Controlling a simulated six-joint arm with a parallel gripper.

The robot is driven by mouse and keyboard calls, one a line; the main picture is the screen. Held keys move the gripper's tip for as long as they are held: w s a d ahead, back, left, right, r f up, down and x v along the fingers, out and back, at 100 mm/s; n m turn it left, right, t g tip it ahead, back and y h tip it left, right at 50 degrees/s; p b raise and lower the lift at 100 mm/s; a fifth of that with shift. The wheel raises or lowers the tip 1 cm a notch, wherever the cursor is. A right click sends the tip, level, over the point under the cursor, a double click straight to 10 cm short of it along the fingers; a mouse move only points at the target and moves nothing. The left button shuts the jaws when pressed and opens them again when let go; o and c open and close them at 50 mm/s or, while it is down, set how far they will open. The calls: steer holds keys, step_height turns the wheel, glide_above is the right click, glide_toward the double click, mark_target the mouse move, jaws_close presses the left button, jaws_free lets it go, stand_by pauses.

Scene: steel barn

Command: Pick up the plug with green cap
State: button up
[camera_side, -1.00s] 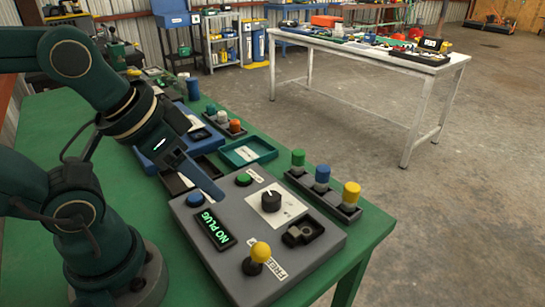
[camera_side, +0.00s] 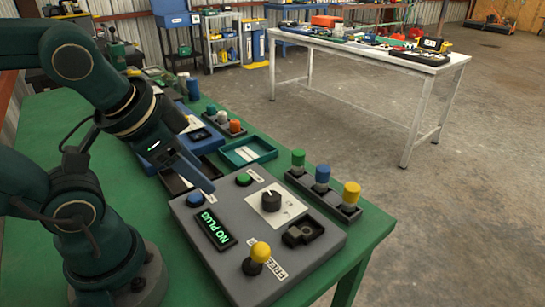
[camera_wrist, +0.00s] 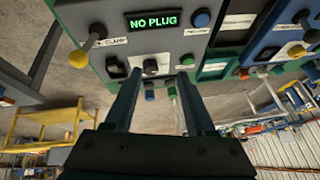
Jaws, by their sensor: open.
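The plug with the green cap (camera_side: 298,158) stands upright in the far end of a dark rack (camera_side: 345,210), beside a blue-capped plug (camera_side: 322,174) and a yellow-capped plug (camera_side: 351,192). In the wrist view the green cap (camera_wrist: 172,91) shows small between my fingers, close to the right one. My gripper (camera_side: 211,189) is over the left part of the grey control box (camera_side: 205,270), apart from the rack and to its left. In the wrist view my gripper (camera_wrist: 157,80) is open, with nothing between the fingertips.
The box carries a yellow-knobbed lever (camera_side: 260,252), a black dial (camera_side: 271,200), buttons and a lit "NO PLUG" display (camera_side: 214,229). A second rack holds another green-capped piece (camera_side: 211,109), plus white and orange ones.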

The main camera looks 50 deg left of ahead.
mark_target(300, 156)
steer(key=w+a+m+y, duration=0.8)
steer(key=w+a+m, duration=0.2)
steer(key=m, duration=0.3)
steer(key=w+d+f+m+t, duration=0.1)
steer(key=w+d+f+m, duration=0.2)
steer(key=m, duration=0.1)
steer(key=w+d+f+m+t, duration=0.2)
steer(key=w+d+f+m, duration=0.1)
steer(key=w+m, duration=0.1)
steer(key=w+d+f+m+t, duration=0.2)
steer(key=w+d+f+m, duration=0.1)
steer(key=m, duration=0.2)
steer(key=shift+w+d+f+m+h, duration=0.1)
steer(key=shift+w+f+m+h, duration=0.05)
steer(key=shift+w+m+h, duration=0.2)
steer(key=shift+f, duration=0.25)
steer(key=x, duration=1.1)
steer(key=shift+w+f, duration=0.15)
steer(key=shift+w, duration=0.05)
jaws_close()
